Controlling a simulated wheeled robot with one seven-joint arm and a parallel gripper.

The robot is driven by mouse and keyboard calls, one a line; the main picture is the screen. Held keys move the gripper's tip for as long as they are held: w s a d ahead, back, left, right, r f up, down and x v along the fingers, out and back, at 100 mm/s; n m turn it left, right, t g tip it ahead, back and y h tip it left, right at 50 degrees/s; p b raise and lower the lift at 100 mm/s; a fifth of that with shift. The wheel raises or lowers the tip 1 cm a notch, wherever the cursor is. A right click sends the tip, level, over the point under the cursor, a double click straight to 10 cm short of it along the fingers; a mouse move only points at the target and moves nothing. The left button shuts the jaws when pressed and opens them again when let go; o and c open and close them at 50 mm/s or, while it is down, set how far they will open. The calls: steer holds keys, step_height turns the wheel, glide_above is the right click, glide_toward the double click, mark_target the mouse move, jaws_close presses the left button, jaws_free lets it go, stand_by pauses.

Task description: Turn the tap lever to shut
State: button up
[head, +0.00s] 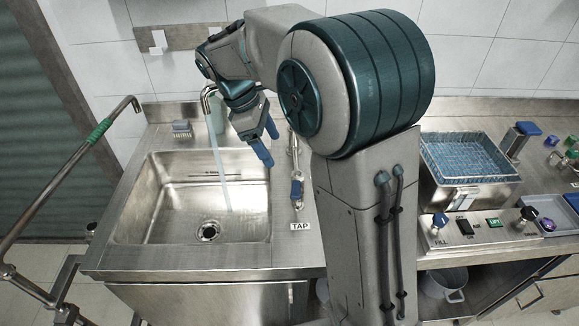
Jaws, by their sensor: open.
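A small blue tap lever (296,189) sits on a metal pipe on the counter right of the sink, just behind a TAP label (300,226). The curved spout (207,97) is at the back of the sink, and a stream of water (225,180) runs from it into the basin. My gripper (268,146) has blue fingers, which are apart and empty. It hangs over the back right part of the sink, to the left of and behind the lever, not touching it. My arm hides part of the wall and counter behind.
The steel sink (145,225) has a drain at its bottom. A metal rail with a green band (99,131) slants along the left. A blue wire basket (465,158) and a control panel with FILL and LIFT labels (480,228) stand right of my arm.

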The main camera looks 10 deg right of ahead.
mark_target(295, 188)
steer(key=x, duration=1.3)
steer(key=shift+s+f+p, duration=0.15)
steer(key=shift+f+p, duration=0.1)
steer(key=shift+p, duration=0.1)
steer(key=c, duration=1.3)
steer(key=shift+o, duration=0.2)
